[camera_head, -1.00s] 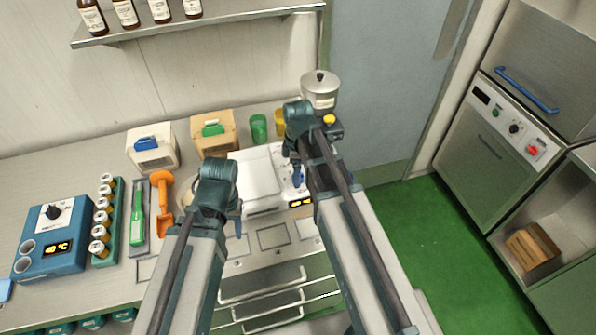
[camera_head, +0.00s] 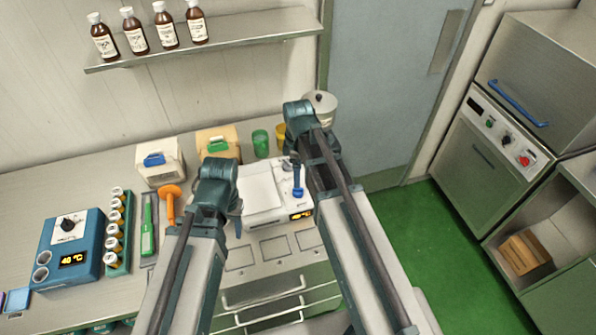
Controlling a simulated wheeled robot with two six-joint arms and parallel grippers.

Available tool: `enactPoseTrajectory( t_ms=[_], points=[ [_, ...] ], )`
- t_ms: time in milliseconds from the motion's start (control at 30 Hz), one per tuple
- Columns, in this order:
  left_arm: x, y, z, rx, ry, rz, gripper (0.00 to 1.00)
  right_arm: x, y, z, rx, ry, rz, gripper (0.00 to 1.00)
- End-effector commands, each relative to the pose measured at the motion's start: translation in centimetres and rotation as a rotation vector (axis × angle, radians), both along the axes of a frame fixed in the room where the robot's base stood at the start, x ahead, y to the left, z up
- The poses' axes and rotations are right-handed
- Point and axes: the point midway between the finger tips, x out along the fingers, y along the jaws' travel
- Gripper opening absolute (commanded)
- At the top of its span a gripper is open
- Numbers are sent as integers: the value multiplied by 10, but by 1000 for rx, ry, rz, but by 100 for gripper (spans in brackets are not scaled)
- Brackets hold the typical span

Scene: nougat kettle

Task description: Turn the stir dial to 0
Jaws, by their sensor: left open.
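A white flat-topped unit (camera_head: 262,192) stands at the middle of the counter. Its front has a lit display (camera_head: 300,215). Small blue parts show on its right side, partly behind my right arm; I cannot tell which is the stir dial. My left gripper (camera_head: 238,222) is open and empty at the unit's front left, mostly hidden by its wrist. My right gripper (camera_head: 297,178) points down over the unit's right side, partly hidden by its own arm. I cannot tell whether it is open or touches anything.
A blue heater (camera_head: 85,262) with a dark dial stands at left, beside a rack of capped vials (camera_head: 117,232). An orange tool (camera_head: 170,203), a green tool (camera_head: 148,228) and two boxes are nearby. A lidded pot (camera_head: 321,103) stands behind my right arm. An oven (camera_head: 490,165) is at right.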

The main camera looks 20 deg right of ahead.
Motion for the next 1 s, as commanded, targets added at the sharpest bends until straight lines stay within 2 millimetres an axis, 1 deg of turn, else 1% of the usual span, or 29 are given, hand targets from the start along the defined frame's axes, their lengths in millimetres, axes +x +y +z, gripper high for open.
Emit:
enactPoseTrajectory(
  t_ms=[33,100,300,400,1000],
  points=[
    [0,0,17,-1,0,2,50,0,0,17,0,0,0,76],
    [0,0,27,-1,0,4,50,0,0,27,0,0,0,76],
    [0,0,54,-1,1,6,50,0,0,54,0,0,0,76],
    [0,0,61,-1,1,5,50,0,0,61,0,0,0,76],
    [0,0,61,-1,1,4,50,0,0,61,0,0,0,76]
  ],
)
